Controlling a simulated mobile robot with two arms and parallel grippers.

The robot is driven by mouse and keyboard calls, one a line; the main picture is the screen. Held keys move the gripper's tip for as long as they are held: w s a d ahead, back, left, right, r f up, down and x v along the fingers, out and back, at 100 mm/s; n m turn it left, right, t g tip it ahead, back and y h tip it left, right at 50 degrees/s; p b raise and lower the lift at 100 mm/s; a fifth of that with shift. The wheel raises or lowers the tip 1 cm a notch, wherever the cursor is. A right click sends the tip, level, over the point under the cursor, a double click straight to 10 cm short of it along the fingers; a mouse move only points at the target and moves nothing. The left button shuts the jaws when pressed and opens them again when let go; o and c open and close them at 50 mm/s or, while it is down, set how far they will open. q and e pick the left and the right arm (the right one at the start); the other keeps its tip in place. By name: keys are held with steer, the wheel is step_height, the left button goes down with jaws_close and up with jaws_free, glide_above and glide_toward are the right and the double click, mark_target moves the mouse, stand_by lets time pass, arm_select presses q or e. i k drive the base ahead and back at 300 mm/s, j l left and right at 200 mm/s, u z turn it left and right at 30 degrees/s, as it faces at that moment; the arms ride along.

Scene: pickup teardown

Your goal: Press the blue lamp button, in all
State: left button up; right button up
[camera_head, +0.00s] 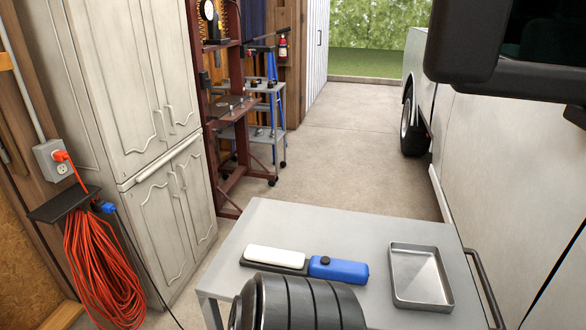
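The blue lamp (340,269) lies on the grey cart top (300,225). Its blue handle points right, and its white light panel (275,254) with a dark base is at the left. A small dark button (325,260) shows on the upper face of the blue handle, near the panel. Nothing touches the button. Whether the lamp is lit cannot be told. Neither of my grippers is in view.
A shallow metal tray (420,275) sits on the cart, right of the lamp. A dark ringed cylinder at the bottom edge covers the cart's front; I cannot tell what it is. A pale vehicle (500,150) stands at the right, a cabinet (150,130) at the left.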

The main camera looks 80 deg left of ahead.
mark_target(325, 260)
steer(key=u, duration=2.6)
